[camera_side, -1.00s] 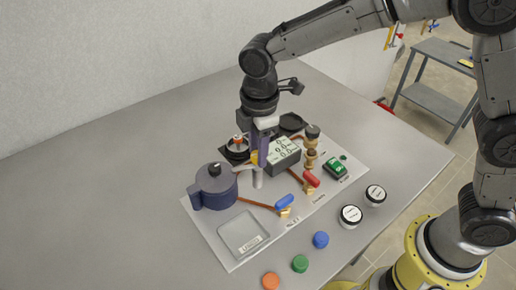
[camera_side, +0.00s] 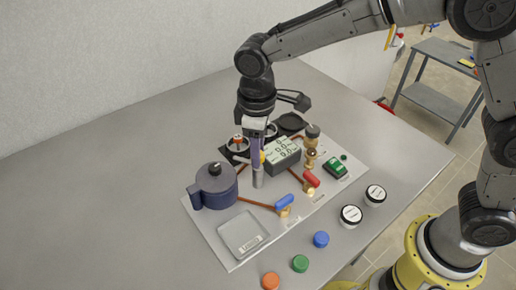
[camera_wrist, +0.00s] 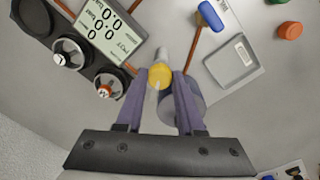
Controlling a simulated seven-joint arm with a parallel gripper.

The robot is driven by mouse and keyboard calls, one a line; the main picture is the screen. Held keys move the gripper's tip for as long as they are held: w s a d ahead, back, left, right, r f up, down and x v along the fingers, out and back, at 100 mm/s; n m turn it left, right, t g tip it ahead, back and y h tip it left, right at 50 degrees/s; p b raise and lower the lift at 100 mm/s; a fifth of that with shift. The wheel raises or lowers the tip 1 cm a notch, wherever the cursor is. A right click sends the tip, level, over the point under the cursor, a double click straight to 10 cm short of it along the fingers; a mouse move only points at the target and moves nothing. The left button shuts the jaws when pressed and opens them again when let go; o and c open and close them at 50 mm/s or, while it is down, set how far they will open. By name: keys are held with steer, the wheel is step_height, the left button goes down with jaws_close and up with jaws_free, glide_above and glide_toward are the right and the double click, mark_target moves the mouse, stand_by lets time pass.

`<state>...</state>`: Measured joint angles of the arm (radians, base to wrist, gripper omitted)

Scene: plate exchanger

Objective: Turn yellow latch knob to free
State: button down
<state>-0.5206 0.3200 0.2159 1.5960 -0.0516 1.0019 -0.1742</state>
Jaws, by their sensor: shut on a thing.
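The yellow knob (camera_wrist: 160,77) sits at the top of a pale grey post (camera_side: 258,181), between my purple fingertips. My gripper (camera_wrist: 160,80) is shut on the knob from both sides. In the side view my gripper (camera_side: 257,163) points down at the post, and its fingers hide most of the knob. A pale bar (camera_wrist: 151,104) runs from the knob back between my fingers in the wrist view. Its end (camera_side: 240,159) shows left of my fingers in the side view. I cannot read any mark on the knob.
A dark blue lidded pot (camera_side: 216,188) stands left of the post. A display box (camera_side: 283,153) is close on the right. Two dials (camera_wrist: 68,54) (camera_wrist: 108,84) stand beside it. Red (camera_side: 311,178) and blue (camera_side: 285,201) handles and a square tray (camera_side: 228,247) are nearer the front.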

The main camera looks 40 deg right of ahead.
steer(key=m, duration=0.5)
steer(key=shift+m, duration=0.3)
steer(key=m, duration=0.4)
steer(key=shift+w+r+m, duration=0.1)
steer(key=shift+m, duration=0.2)
steer(key=c, duration=0.5)
jaws_free()
steer(key=shift+g, duration=0.3)
steer(key=r, duration=1.3)
steer(key=shift+a+r, duration=0.35)
